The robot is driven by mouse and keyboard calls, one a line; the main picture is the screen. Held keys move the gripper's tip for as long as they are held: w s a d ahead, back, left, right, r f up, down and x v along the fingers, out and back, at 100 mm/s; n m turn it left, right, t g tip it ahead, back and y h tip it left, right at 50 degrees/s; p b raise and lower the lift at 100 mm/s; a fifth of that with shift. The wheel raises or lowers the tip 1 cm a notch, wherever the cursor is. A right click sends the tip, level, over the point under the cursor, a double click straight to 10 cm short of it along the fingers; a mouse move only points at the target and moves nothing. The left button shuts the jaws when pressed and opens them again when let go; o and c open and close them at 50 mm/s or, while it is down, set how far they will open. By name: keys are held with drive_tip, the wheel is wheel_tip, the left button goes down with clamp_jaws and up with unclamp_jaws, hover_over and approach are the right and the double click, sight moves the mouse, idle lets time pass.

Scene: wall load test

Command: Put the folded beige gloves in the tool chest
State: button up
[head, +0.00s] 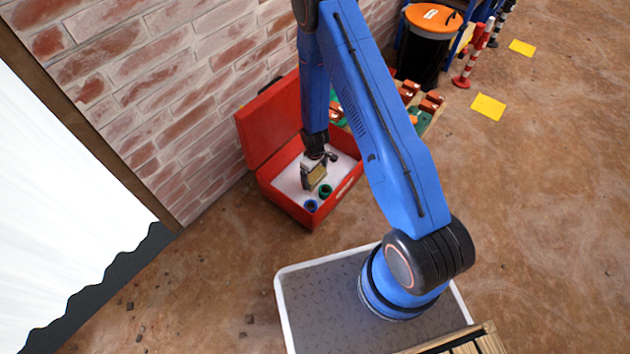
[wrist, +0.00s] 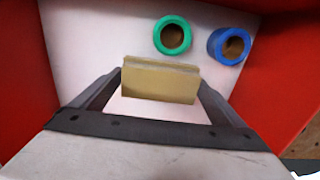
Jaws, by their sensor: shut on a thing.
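The folded beige gloves (wrist: 160,82) show as a flat tan block between the two fingers of my gripper (wrist: 160,90) in the wrist view. My gripper is shut on them. In the head view my gripper (head: 316,172) points down inside the open red tool chest (head: 283,196), and the beige gloves (head: 316,178) show at its tip. The chest's lid is raised against the brick wall side. The chest has a pale floor (wrist: 85,40). I cannot tell whether the gloves touch that floor.
A green tape roll (wrist: 172,35) and a blue tape roll (wrist: 229,45) lie in the chest beside the gloves. A brick wall (head: 190,90) stands behind the chest. A wooden crate with orange and green things (head: 425,103) and a black bin (head: 428,50) stand beyond it.

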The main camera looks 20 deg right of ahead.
sight(315, 180)
drive_tip(key=shift+f, duration=2.15)
drive_tip(key=shift+f, duration=0.15)
drive_tip(key=o, duration=0.8)
drive_tip(key=shift+c, duration=0.2)
wheel_tip(315, 180, up, 12)
drive_tip(key=shift+r, duration=0.2)
